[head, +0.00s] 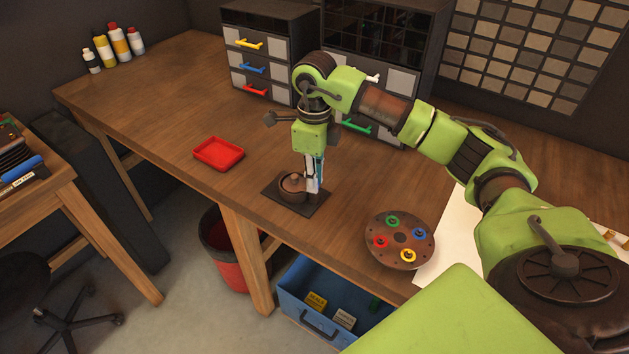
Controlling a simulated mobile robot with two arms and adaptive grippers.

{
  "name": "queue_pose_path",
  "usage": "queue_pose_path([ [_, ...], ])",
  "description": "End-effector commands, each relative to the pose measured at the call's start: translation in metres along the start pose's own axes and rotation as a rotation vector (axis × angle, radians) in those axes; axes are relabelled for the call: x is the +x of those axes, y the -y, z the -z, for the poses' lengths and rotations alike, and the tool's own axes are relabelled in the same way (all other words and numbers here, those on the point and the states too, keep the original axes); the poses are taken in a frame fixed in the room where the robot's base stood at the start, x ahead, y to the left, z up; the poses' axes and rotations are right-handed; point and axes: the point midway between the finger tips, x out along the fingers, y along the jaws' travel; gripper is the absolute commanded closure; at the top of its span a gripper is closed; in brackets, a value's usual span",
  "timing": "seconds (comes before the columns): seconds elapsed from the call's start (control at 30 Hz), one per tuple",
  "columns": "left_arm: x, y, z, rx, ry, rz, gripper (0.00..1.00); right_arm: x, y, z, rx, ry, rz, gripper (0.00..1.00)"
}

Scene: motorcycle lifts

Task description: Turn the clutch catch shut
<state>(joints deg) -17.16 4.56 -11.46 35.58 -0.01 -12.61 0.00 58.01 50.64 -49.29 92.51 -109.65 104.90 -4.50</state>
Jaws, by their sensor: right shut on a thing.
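A brown round housing (290,191) with a small knob on top, which I take for the clutch, stands on a dark square plate (318,201) near the front edge of the workbench. My right gripper (313,188) points straight down at the housing's right side. Its fingers are close together and shut on a small part there, which I take for the clutch catch. The fingers hide most of that part, so how far it is turned cannot be told. My left gripper is not in view.
A red tray (218,153) lies left of the plate. A round brown disc (400,240) with several coloured rings lies to the right. Drawer units (262,67) stand behind my right arm. A blue bin (325,300) sits below the bench's front edge.

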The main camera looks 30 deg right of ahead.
Motion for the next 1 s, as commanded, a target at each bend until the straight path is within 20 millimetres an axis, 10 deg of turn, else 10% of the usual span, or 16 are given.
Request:
queue_pose_path([
  [1.0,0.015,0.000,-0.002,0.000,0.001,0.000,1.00,0.000,0.000,0.000,0.524,0.000,0.000,1.00],
])
